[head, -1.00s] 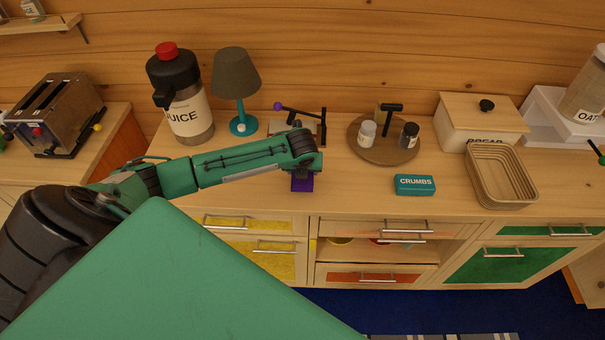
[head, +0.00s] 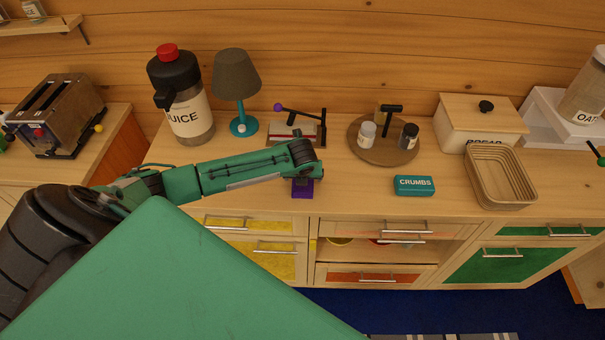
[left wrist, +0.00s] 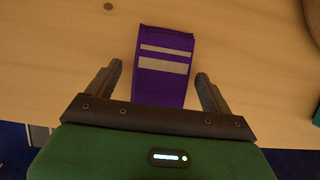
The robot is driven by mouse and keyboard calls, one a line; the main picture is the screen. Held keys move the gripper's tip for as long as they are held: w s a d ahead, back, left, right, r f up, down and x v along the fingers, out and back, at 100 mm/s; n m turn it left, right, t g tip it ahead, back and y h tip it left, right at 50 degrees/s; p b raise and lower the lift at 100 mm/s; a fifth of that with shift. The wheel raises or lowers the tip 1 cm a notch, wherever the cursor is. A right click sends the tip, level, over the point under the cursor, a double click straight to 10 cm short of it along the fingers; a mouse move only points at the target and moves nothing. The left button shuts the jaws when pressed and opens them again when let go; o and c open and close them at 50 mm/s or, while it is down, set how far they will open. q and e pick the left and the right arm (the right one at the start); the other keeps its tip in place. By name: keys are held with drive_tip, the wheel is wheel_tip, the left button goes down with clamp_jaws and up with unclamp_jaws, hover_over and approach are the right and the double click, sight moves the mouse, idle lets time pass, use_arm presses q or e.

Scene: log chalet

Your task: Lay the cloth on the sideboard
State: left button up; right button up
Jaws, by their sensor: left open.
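The cloth (head: 303,188) is purple and lies on the sideboard (head: 350,190) near its front edge, below the end of my left arm in the head view. In the left wrist view the cloth (left wrist: 163,85) is flat, with two pale stripes, on the wooden top. My left gripper (left wrist: 159,85) is open, with one finger on each side of the cloth and a gap to each. The arm hides the fingers in the head view. My right gripper is not in view.
On the sideboard stand a juice dispenser (head: 190,110), a lamp (head: 237,85), a lever device (head: 297,125), a round tray (head: 365,150) with shakers, a teal crumbs box (head: 414,186), a bread box (head: 475,120) and a basket (head: 500,180). The top between the cloth and crumbs box is clear.

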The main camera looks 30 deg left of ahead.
use_arm(q)
drive_tip(key=b+v, duration=0.2)
drive_tip(key=v, duration=1)
